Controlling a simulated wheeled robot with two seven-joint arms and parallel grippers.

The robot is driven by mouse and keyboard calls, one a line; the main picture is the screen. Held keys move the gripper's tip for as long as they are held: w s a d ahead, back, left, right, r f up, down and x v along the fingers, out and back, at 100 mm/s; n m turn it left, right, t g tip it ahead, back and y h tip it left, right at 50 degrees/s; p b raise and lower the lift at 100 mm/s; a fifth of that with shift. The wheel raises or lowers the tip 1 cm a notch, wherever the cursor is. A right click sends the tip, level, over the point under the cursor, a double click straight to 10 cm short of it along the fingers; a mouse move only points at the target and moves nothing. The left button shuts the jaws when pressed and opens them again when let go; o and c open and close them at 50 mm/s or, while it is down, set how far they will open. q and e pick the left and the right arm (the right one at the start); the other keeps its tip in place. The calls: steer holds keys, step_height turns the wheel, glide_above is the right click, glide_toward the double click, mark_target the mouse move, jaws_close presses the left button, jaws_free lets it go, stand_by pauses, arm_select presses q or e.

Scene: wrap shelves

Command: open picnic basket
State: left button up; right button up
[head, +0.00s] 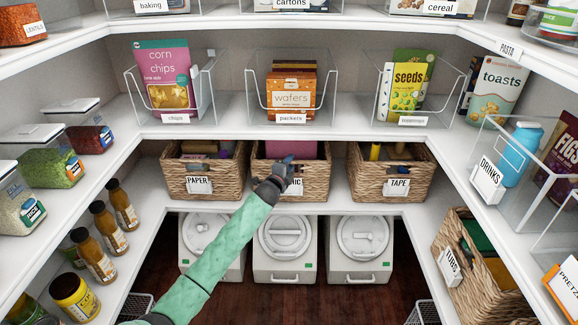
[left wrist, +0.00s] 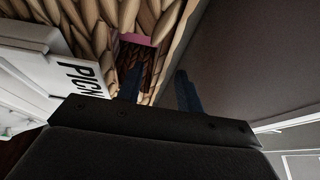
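The picnic basket (head: 262,176) is a woven wicker box in the middle of the lower shelf, between two similar baskets. Its white label (head: 295,187) is partly covered by my gripper; in the left wrist view the label (left wrist: 88,77) reads "PICN". A pink thing (head: 290,149) shows inside it. My left gripper (head: 286,165) is at the basket's upper front. In the left wrist view its two dark blue fingers (left wrist: 159,88) are apart, one by the handle hole (left wrist: 140,55) and one past the rim. I cannot tell whether they touch the wicker. My right gripper is out of view.
The paper basket (head: 177,180) and tape basket (head: 420,180) stand close on either side. The shelf with clear bins (head: 290,117) lies just above. White lidded containers (head: 285,245) stand below. Bottles (head: 103,215) line the left shelf, and a tubs basket (head: 460,275) the right.

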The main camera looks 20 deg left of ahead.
arm_select(q)
jaws_close()
